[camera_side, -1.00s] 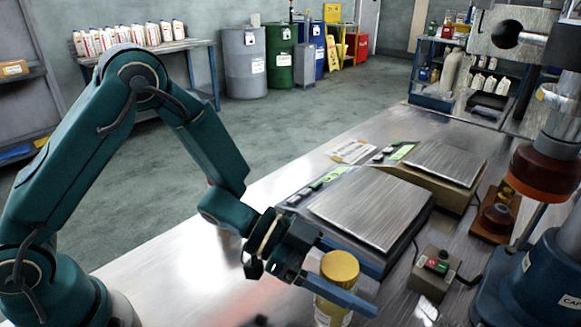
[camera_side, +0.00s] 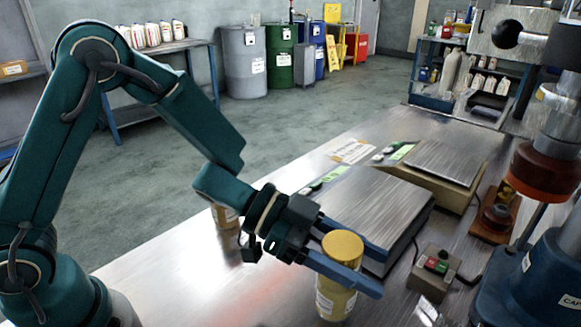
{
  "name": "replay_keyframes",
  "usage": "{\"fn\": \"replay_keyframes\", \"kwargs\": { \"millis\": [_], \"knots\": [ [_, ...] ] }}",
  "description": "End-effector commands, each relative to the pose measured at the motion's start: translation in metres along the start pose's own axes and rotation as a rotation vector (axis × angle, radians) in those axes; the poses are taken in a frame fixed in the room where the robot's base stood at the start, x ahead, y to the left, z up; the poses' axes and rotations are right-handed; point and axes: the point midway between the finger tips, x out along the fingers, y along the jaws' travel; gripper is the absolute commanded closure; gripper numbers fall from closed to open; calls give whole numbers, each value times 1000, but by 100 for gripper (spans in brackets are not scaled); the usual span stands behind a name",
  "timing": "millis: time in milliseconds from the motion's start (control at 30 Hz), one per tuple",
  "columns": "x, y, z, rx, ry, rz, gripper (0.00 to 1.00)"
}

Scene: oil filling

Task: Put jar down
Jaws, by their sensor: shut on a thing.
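The jar (camera_side: 334,303) has a gold lid and a pale label, and stands upright at the bottom of the picture. My gripper (camera_side: 362,272) is shut on it, with one long blue finger on the near side and the other on the far side. The fingers cross just below the lid. The base of the jar is close to the picture's lower edge, and I cannot tell whether it touches the metal table (camera_side: 170,262). A second jar (camera_side: 223,216) shows partly behind my arm, on the table to the left.
A scale (camera_side: 368,212) is just behind the held jar, with a second scale (camera_side: 440,165) farther back. A button box (camera_side: 434,267) is to the right, beside the blue capping press (camera_side: 530,275).

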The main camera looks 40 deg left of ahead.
Motion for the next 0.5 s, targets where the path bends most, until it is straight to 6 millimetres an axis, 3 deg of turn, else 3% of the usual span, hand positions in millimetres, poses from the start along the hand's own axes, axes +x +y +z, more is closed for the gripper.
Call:
{"fn": "replay_keyframes", "kwargs": {
  "millis": [300,500],
  "knots": [
    [-66,-36,-21,5,5,-10,100],
    [-100,-52,-28,3,1,-6,100]
  ]
}}
